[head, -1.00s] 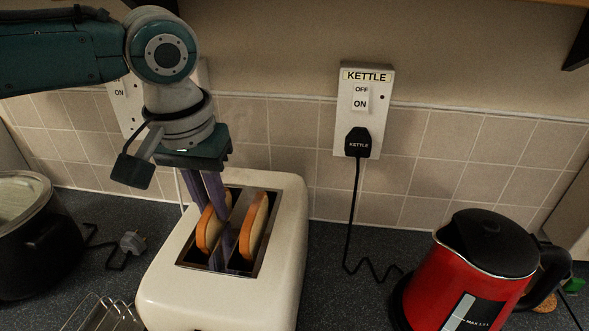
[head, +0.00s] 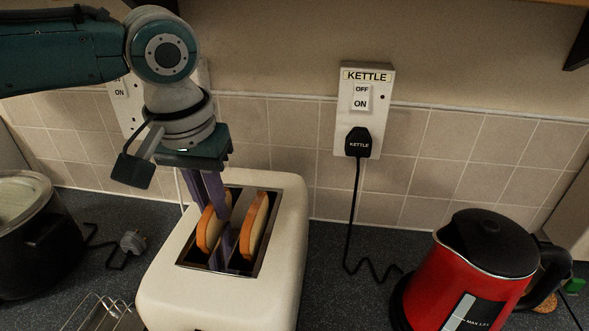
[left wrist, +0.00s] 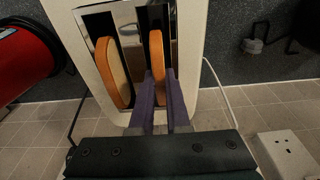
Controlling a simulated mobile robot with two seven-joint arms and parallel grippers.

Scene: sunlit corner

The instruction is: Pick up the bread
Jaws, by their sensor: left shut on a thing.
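Two slices of bread stand upright in the slots of a cream toaster (head: 180,295). My left gripper (head: 221,256) reaches down from above with its purple fingers in the left slot. It is shut on the left slice of bread (head: 206,232), which is still in the slot. In the left wrist view this slice (left wrist: 156,52) shows between the two fingers (left wrist: 159,78). The other slice (head: 256,222) stands free in the right slot; it shows on the left in the left wrist view (left wrist: 112,72). My right gripper is not in view.
A red kettle (head: 455,275) stands at the right. A dark pot with a lid (head: 35,245) is at the left, and a wire rack (head: 98,315) is at the front left. The tiled wall with sockets is close behind the toaster.

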